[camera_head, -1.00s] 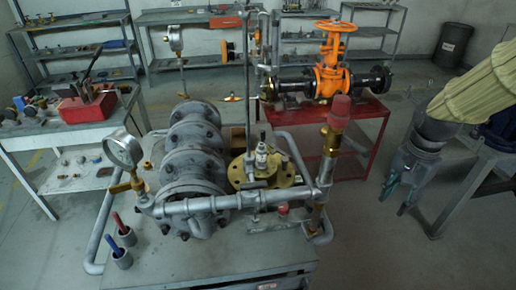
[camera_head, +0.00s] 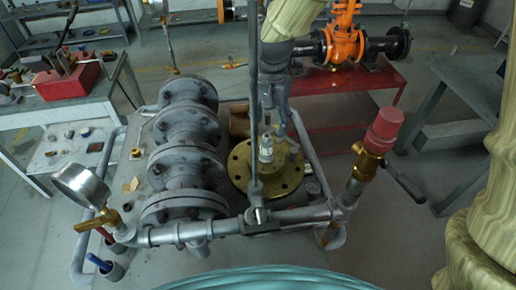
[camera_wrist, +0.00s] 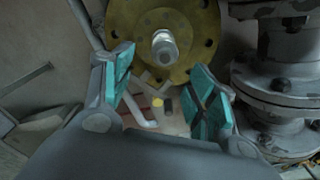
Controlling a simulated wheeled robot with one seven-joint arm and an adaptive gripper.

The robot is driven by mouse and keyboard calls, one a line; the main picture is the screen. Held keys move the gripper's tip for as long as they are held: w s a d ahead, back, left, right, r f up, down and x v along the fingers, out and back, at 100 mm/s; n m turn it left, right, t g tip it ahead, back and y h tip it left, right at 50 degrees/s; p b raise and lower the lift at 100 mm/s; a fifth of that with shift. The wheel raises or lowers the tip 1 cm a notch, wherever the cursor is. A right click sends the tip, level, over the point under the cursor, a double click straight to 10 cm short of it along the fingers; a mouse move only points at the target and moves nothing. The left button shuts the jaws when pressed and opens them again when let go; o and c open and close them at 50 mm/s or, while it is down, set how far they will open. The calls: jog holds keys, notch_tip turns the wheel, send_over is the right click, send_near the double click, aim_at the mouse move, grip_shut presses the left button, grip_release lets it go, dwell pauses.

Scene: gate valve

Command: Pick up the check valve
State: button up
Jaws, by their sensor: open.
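I cannot tell for certain which part is the check valve. A round brass flange (camera_head: 278,182) with bolt holes lies on the bench, with a small silver fitting (camera_head: 266,148) upright at its middle. The flange (camera_wrist: 205,18) and fitting (camera_wrist: 165,47) also show in the wrist view, just beyond my fingertips. A grey flanged valve body (camera_head: 182,155) lies left of the flange. My gripper (camera_head: 275,112) is above and close to the flange, partly hidden by a thin vertical pipe. In the wrist view my gripper (camera_wrist: 162,88) has its teal-padded fingers apart, with nothing between them.
A silver pipe (camera_head: 220,228) with a pressure gauge (camera_head: 81,185) crosses the bench front. A red-capped brass valve (camera_head: 384,130) rises at right. A thin vertical pipe (camera_head: 254,100) stands near my gripper. Behind, an orange valve (camera_head: 345,40) sits on a red stand.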

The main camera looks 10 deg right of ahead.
aim_at(267, 135)
jog(key=f, duration=0.2)
jog(key=a+f, duration=0.1)
jog(key=shift+w+f, duration=0.1)
jog(key=shift+f, duration=0.3)
jog(key=shift+s+d+f+p, duration=0.1)
jog(key=shift+s+f+p, duration=0.15)
jog(key=shift+f+p, duration=0.2)
jog(key=shift+s+f+p, duration=0.15)
jog(key=shift+f+p, duration=0.45)
jog(key=shift+f, duration=1.7)
grip_shut()
